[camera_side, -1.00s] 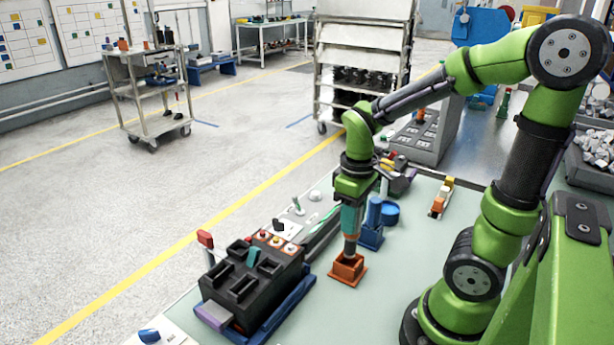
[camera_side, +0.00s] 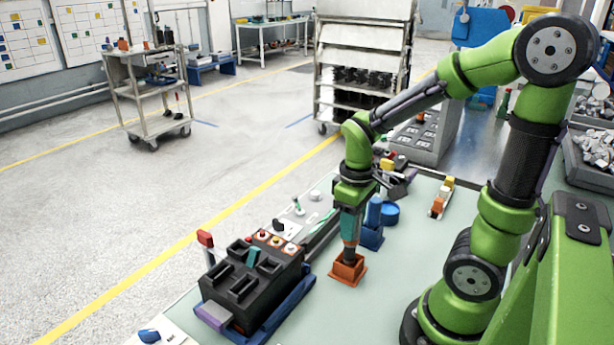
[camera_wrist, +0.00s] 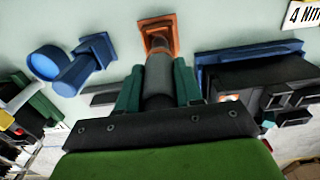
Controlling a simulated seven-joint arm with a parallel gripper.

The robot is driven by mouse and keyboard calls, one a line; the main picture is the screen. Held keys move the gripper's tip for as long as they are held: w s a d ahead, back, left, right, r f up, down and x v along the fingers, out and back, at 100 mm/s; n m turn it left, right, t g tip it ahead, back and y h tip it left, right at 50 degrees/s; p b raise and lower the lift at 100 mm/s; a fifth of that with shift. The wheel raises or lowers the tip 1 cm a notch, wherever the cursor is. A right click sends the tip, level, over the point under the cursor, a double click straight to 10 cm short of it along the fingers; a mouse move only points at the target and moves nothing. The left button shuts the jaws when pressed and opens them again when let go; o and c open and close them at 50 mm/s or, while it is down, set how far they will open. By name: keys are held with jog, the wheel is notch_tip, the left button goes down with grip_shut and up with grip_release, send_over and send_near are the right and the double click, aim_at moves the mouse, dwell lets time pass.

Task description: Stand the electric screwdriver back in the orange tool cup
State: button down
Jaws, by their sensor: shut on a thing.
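My gripper (camera_side: 349,243) points down with its teal fingers closed around the electric screwdriver. The dark grey screwdriver (camera_wrist: 158,78) shows between the two fingers in the wrist view, and its dark lower part (camera_side: 349,256) shows below them in the side view. It stands nearly upright, tilted slightly. Its lower end meets the mouth of the orange tool cup (camera_side: 347,272); how deep it sits is hidden by the cup walls. The cup also shows at the top of the wrist view (camera_wrist: 166,24). It stands on the pale green table.
A black breaker unit in a blue cradle (camera_side: 290,305) stands close to the left of the cup. A blue holder (camera_side: 371,238) and a round blue dish (camera_side: 389,209) stand behind it. An orange and white part (camera_side: 437,207) lies farther right. Table right of the cup is clear.

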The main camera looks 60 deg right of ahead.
jog(key=shift+f, duration=1.85)
jog(key=c, duration=0.7)
grip_release()
jog(key=shift+o, duration=0.2)
notch_tip(320, 180, up, 17)
jog(key=shift+f, duration=0.1)
jog(key=a+m+t+y, duration=0.2)
jog(key=a+m+t, duration=0.2)
jog(key=a+t, duration=0.3)
jog(key=a, duration=0.2)
jog(key=shift+s+a+f, duration=0.2)
jog(key=shift+a+f, duration=0.1)
jog(key=shift+a, duration=0.1)
